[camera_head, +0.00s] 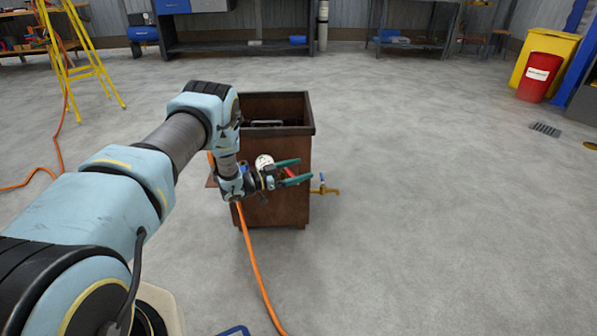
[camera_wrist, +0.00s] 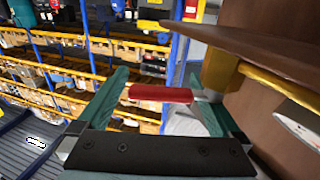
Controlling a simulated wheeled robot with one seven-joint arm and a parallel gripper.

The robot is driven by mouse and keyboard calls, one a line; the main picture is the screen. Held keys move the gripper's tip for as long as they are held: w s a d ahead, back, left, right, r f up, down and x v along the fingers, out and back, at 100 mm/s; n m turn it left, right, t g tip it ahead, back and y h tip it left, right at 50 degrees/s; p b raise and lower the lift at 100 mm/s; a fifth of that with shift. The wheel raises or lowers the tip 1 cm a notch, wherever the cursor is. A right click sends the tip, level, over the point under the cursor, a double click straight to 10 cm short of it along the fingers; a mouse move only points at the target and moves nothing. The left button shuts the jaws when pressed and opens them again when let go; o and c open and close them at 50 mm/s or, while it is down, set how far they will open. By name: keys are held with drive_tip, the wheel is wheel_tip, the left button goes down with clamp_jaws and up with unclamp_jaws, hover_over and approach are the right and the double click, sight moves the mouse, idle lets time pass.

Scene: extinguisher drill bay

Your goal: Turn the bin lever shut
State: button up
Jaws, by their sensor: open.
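The bin (camera_head: 276,205) is a brown, open-topped box in the middle of the head view. A red lever (camera_wrist: 160,93) shows in the wrist view beside brass fittings (camera_wrist: 219,72); only a small red patch shows in the head view (camera_head: 290,173). My gripper (camera_head: 306,169) is at the bin's near side, its green fingers apart. In the wrist view the red lever lies across the gap between the fingers (camera_wrist: 157,74); I cannot tell whether they touch it. A brass tap (camera_head: 325,189) sticks out at the bin's right side.
A white round gauge (camera_head: 264,161) sits just left of the fingers. An orange hose (camera_head: 254,262) runs over the floor in front of the bin. A yellow ladder (camera_head: 88,72) stands back left; a red bin (camera_head: 538,78) stands back right.

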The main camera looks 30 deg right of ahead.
wheel_tip(320, 180, up, 9)
drive_tip(key=p, duration=0.1)
drive_tip(key=shift+r, duration=0.2)
drive_tip(key=shift+c, duration=0.2)
